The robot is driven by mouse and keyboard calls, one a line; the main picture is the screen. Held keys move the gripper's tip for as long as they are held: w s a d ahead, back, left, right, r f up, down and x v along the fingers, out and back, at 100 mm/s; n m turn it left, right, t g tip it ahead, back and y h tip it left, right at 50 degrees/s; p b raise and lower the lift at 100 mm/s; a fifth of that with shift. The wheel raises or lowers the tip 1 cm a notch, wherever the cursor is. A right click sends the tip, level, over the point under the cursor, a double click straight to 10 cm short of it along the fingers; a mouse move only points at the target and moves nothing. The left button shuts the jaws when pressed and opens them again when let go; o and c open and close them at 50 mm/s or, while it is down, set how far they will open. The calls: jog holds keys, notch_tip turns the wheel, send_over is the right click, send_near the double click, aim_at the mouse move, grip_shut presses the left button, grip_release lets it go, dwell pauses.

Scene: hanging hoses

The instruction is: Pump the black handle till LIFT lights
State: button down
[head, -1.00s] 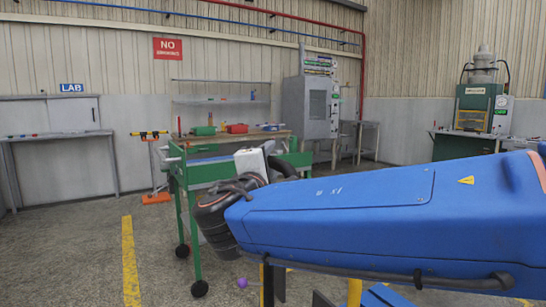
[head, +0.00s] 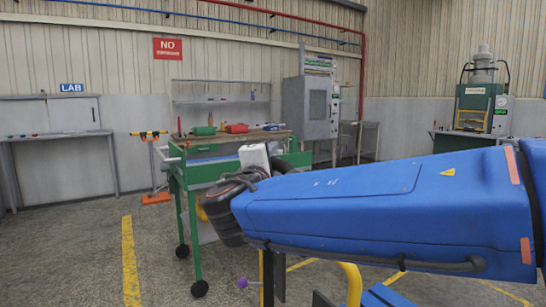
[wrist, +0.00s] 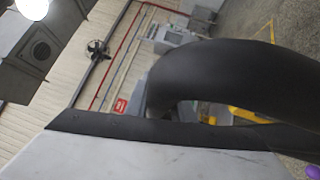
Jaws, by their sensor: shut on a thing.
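My gripper (head: 284,165) is at the far end of my blue arm, mostly hidden behind the arm and its white wrist block in the head view. In the wrist view, a thick black curved piece (wrist: 235,75) arches above the white body and its black edge. I cannot tell for sure whether this piece is the handle or a finger. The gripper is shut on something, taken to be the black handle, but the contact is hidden. No LIFT light can be made out in either view.
A green wheeled bench (head: 187,225) with tools stands just beyond my wrist. A purple knob (head: 242,283) on a rod and a yellow post (head: 352,285) are low, below my arm. A grey cabinet (head: 308,108) and a press (head: 476,108) stand behind. Floor at the left is open.

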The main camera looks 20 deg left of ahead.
jog(key=s+a+f+n+t+y, duration=0.1)
jog(key=s+a+f+n, duration=0.2)
jog(key=s+a, duration=1)
jog(key=s+a+f+n+t+y, duration=0.2)
jog(key=s+a+f, duration=0.4)
jog(key=s+a, duration=0.7)
jog(key=s+n, duration=0.1)
jog(key=s, duration=0.4)
jog(key=shift+a+f+n+y, duration=0.2)
jog(key=shift+f+n+y, duration=0.1)
jog(key=shift+f, duration=0.1)
jog(key=c, duration=1.5)
grip_release()
jog(key=shift+c, duration=0.2)
jog(key=shift+s, duration=0.1)
jog(key=v, duration=1.7)
jog(key=shift+f, duration=0.35)
